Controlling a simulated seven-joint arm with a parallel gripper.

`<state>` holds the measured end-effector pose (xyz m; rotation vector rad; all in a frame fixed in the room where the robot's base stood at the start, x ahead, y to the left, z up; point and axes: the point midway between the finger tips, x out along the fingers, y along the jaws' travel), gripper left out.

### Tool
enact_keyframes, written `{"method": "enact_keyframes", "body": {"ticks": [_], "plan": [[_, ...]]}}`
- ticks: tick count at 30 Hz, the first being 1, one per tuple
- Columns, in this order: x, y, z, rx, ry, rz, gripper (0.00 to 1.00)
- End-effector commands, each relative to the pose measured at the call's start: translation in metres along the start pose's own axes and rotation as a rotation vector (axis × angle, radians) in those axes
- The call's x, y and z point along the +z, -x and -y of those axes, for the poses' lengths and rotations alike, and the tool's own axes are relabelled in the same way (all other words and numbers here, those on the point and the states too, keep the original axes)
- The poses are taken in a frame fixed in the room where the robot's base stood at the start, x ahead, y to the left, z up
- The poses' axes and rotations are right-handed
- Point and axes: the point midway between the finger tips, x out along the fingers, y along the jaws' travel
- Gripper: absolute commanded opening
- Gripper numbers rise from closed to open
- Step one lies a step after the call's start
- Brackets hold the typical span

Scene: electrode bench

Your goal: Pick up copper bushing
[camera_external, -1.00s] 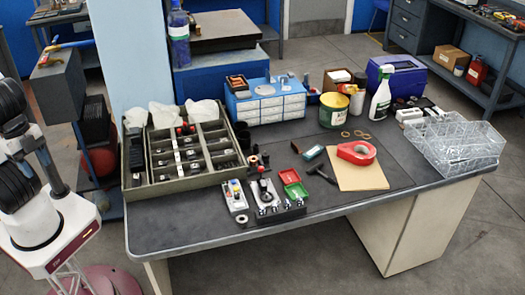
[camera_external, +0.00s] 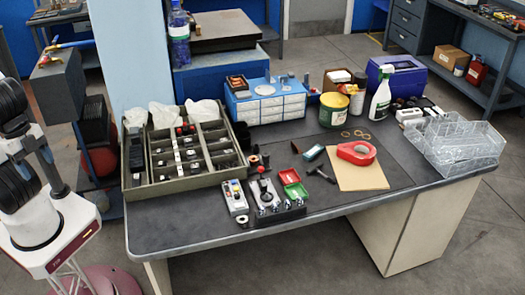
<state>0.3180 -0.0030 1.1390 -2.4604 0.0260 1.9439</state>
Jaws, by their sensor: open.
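I cannot make out the copper bushing for certain at this size. Small dark cylinders (camera_external: 265,160) stand on the bench just right of the compartment tray, with a reddish-brown small part (camera_external: 296,147) farther right. A pale ring (camera_external: 242,219) lies near the front edge. My gripper is outside the picture; only part of my arm shows at the left edge, beside the bench.
The green compartment tray (camera_external: 143,190) with several small parts fills the bench's left. The front right bench top is clear.

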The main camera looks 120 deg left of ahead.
Motion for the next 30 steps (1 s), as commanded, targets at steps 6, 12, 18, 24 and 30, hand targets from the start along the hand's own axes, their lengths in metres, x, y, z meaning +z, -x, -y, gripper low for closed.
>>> {"method": "enact_keyframes", "body": {"ticks": [6, 12, 18, 24, 30], "plan": [[-0.023, -0.004, 0.012, -0.007, 0.035, -0.003, 0.69], [-0.065, -0.014, 0.039, -0.021, 0.097, -0.016, 0.69], [-0.111, -0.029, 0.078, -0.039, 0.17, -0.032, 0.69], [-0.151, -0.05, 0.125, -0.059, 0.243, -0.047, 0.69], [-0.186, -0.074, 0.179, -0.08, 0.316, -0.063, 0.69]]}}
